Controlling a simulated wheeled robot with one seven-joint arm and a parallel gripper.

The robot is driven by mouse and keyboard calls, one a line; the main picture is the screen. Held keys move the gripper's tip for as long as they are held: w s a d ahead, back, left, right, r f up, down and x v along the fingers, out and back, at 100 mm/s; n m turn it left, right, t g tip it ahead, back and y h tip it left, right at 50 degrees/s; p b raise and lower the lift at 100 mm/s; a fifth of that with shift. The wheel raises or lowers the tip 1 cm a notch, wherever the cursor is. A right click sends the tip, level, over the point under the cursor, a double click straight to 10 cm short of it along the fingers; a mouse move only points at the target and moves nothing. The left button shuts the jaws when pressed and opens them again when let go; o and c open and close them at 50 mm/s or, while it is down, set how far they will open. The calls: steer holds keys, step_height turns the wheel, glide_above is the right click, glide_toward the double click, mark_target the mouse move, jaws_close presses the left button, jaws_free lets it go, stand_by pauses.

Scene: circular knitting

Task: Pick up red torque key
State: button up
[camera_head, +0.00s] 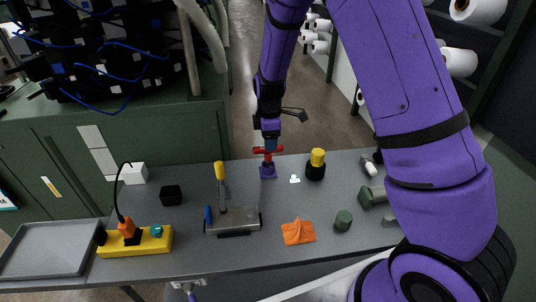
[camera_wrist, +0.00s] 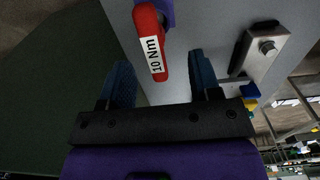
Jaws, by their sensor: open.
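The red torque key (camera_head: 267,150) stands in a small purple holder (camera_head: 267,171) near the far edge of the grey table in the head view. In the wrist view the red torque key (camera_wrist: 151,42) shows its "10 Nm" label, with part of the purple holder behind it at the top. My gripper (camera_wrist: 162,75) is open, its two blue fingers on either side of the key's near end and apart from it. In the head view my gripper (camera_head: 270,143) is directly at the key and partly hides it.
A black-and-yellow cylinder (camera_head: 316,165) stands right of the holder. A yellow-handled tool (camera_head: 221,178), a metal block (camera_head: 232,220), an orange cloth (camera_head: 298,232) and a yellow power strip (camera_head: 151,243) lie nearer. A grey tray (camera_head: 45,276) is at the left.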

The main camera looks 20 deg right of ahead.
mark_target(268, 159)
steer(key=shift+w+f, duration=0.2)
steer(key=shift+f, duration=1.4)
steer(key=shift+w+f, duration=0.2)
steer(key=shift+f, duration=1.35)
jaws_close()
